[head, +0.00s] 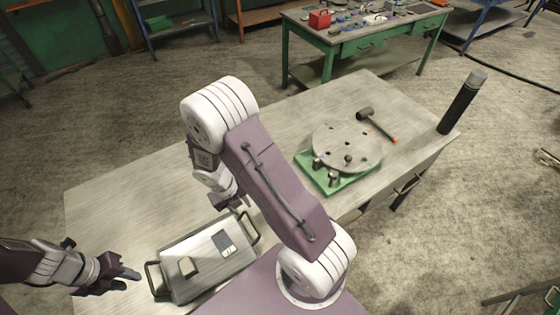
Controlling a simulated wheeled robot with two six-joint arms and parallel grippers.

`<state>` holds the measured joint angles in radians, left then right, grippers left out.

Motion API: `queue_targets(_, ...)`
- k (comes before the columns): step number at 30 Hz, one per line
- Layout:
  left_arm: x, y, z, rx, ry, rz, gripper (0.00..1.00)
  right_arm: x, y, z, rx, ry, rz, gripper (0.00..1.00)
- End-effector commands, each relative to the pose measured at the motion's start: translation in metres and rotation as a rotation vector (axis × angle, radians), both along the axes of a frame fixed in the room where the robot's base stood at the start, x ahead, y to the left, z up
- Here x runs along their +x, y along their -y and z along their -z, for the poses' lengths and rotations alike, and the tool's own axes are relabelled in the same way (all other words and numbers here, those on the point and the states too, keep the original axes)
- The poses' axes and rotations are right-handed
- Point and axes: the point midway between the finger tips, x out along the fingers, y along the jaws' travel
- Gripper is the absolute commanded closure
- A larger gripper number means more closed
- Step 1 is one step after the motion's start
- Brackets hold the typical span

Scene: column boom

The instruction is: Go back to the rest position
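My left gripper (128,275) comes in low from the left, over the near left part of the workbench. It points right, toward a grey metal tray, and lies just left of that tray's left handle. Whether its fingers are apart is too small to tell. My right arm rises from the bottom, bends over the middle of the bench and hangs down at its far end. My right gripper (236,204) is near the tray's far right handle, partly hidden behind the arm. I cannot tell whether it touches the handle or is open.
Right on the workbench (125,195) are a round plate (335,140) on a green base, a mallet (366,114) and a dark cylinder (460,105). The bench's far left is clear.

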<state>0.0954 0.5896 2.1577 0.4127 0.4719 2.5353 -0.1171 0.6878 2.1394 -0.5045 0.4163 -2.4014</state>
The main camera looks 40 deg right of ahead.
Motion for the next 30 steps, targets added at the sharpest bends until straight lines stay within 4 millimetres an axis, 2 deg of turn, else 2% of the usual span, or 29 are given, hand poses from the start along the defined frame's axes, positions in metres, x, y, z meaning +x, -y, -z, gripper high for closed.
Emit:
queue_targets(10, 0.000, 0.000, 0.002, 0.000, 0.000, 0.001, 0.68, 0.000, 0.000, 0.002, 0.000, 0.000, 0.001, 0.68)
queue_targets(12, 0.005, 0.003, 0.006, 0.002, 0.022, 0.011, 0.68, 0.007, 0.002, 0.005, 0.003, 0.027, 0.009, 0.68)
queue_targets(15, 0.014, 0.010, -0.001, 0.011, 0.098, 0.045, 0.68, 0.022, 0.006, -0.008, 0.016, 0.119, 0.039, 0.68)
queue_targets(17, 0.009, 0.013, -0.005, 0.028, 0.146, 0.119, 0.68, 0.019, 0.008, -0.018, 0.039, 0.178, 0.122, 0.68)
queue_targets(21, -0.017, 0.014, -0.015, 0.104, 0.267, 0.700, 0.68, -0.007, 0.005, -0.037, 0.131, 0.306, 0.722, 0.68)
queue_targets(26, -0.045, 0.008, -0.015, 0.179, 0.335, 1.430, 0.68, -0.038, -0.003, -0.042, 0.219, 0.361, 1.466, 0.68)
queue_targets(30, -0.068, 0.000, -0.014, 0.200, 0.335, 2.110, 0.68, -0.065, -0.013, -0.043, 0.232, 0.337, 2.156, 0.68)
